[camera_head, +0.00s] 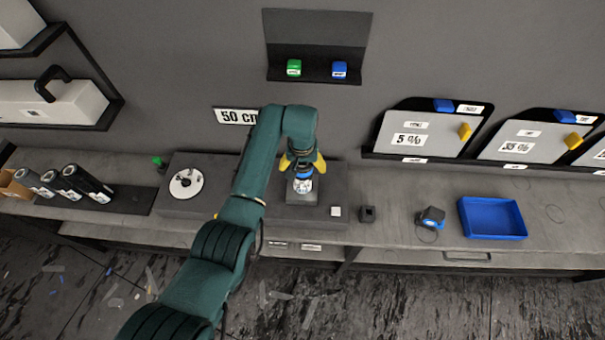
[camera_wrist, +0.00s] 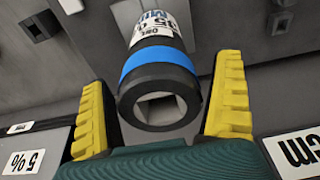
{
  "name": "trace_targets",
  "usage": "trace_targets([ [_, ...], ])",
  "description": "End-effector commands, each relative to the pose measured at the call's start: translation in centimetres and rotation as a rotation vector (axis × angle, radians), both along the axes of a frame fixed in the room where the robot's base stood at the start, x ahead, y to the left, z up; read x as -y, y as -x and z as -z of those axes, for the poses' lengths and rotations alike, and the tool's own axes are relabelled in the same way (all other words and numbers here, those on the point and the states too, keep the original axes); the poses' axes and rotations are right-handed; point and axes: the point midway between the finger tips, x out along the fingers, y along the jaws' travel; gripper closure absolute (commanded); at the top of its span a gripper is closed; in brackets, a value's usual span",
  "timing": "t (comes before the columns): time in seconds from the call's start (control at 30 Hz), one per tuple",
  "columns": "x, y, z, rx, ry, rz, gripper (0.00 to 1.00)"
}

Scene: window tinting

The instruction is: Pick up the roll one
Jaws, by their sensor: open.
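The roll (camera_wrist: 158,66) is black with a blue band, a square hole in its near end and a white label that seems to read 35 %. In the head view the roll (camera_head: 303,185) stands on a small grey plate (camera_head: 302,198) on the workbench, partly hidden by my gripper. My gripper (camera_head: 303,160) is above it, pointing down. In the wrist view my gripper (camera_wrist: 160,108) is open, with one yellow finger on each side of the roll's near end. Gaps show between the fingers and the roll.
Several dark rolls (camera_head: 75,184) lie at the left of the bench. A white disc (camera_head: 186,183) lies left of my arm. A blue tray (camera_head: 492,218) and a small blue-topped item (camera_head: 431,217) are on the right. Panels marked 5 % (camera_head: 410,140) and 35 % (camera_head: 517,146) stand behind.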

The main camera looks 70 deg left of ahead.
Motion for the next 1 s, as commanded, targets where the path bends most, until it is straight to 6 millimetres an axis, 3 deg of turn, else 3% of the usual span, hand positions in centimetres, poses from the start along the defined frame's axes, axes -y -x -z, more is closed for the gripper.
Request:
trace_targets([
  [0.1, 0.0, 0.0, 0.0, 0.0, 0.0, 0.0, 0.07],
  [0.47, 0.0, 0.0, 0.0, 0.0, 0.0, 0.0, 0.76],
  [0.77, -0.1, -0.1, -0.4, 0.002, -0.002, 0.0, 0.77],
  [1.0, -0.1, -0.1, -3.5, 0.005, -0.005, 0.001, 0.77],
])
